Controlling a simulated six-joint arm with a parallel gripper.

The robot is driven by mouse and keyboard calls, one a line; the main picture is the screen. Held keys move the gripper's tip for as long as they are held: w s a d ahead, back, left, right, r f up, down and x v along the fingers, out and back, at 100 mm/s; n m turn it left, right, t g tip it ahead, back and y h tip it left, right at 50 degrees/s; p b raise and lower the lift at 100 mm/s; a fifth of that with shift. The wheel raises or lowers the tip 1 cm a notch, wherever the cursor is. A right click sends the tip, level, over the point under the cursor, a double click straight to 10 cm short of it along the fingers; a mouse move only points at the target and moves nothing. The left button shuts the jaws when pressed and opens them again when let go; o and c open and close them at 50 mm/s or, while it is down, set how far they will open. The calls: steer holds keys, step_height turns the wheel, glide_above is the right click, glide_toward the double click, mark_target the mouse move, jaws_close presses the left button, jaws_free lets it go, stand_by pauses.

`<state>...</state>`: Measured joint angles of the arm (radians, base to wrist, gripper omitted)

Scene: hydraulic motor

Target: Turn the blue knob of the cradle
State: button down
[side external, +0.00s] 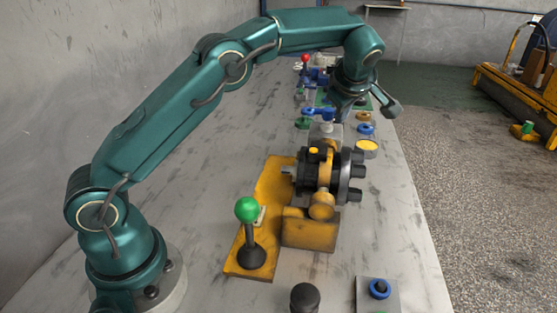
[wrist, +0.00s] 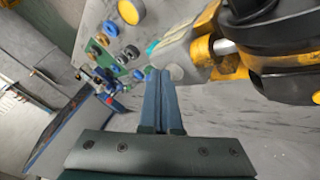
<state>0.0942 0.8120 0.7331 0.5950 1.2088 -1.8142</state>
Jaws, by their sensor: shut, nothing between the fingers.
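The hydraulic motor (side external: 322,172), black with yellow parts, sits in a yellow cradle (side external: 310,231); in the wrist view the motor (wrist: 285,50) fills the top right. Several blue knobs show. One blue handle (side external: 319,112) is on a grey block just beyond the motor. A blue ring-shaped knob (side external: 380,288) is on a plate at the front right. I cannot tell which one belongs to the cradle. My gripper (side external: 343,115) is beyond the motor, close to the blue handle, pointing down. In the wrist view its fingers (wrist: 157,73) are together and empty.
A green-topped lever (side external: 247,210) stands on the yellow base, with a dark knob (side external: 304,297) in front. A yellow disc (side external: 367,147) and blue ring (side external: 366,128) line the right table edge. Levers, one red-topped (side external: 305,58), stand farther back. The left tabletop is mostly clear.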

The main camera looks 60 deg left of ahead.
steer(key=shift+w+a, duration=0.15)
steer(key=shift+w, duration=0.65)
steer(key=shift+w+a, duration=0.1)
steer(key=shift+w, duration=0.15)
stand_by(1.3)
steer(key=shift+r, duration=0.15)
